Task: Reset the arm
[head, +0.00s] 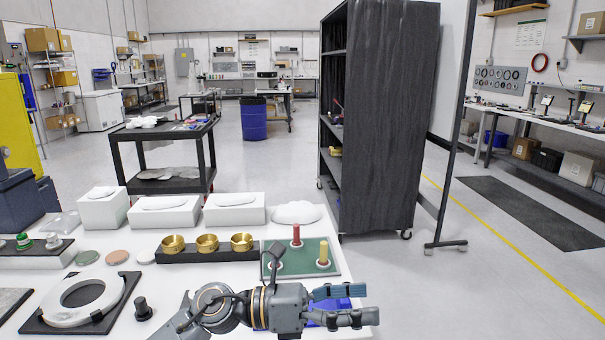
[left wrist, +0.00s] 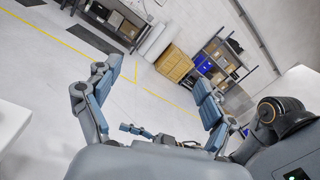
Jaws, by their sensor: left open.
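My left gripper (head: 352,305) reaches in from the left over the front right corner of the white table (head: 235,315) in the head view. Its two blue-padded fingers point right and are apart, with nothing between them. In the left wrist view the open left gripper (left wrist: 157,78) spans empty floor. A small grey and blue part shows low between those fingers; it looks like my right gripper (left wrist: 140,130), but its jaws are too small to read. My right arm does not show in the head view.
A green board (head: 315,262) with a red and a yellow peg lies just behind the left gripper. A blue thing (head: 318,320) is partly hidden under it. Brass cups (head: 207,243), a white ring (head: 70,316) and white blocks (head: 235,209) stand left and behind.

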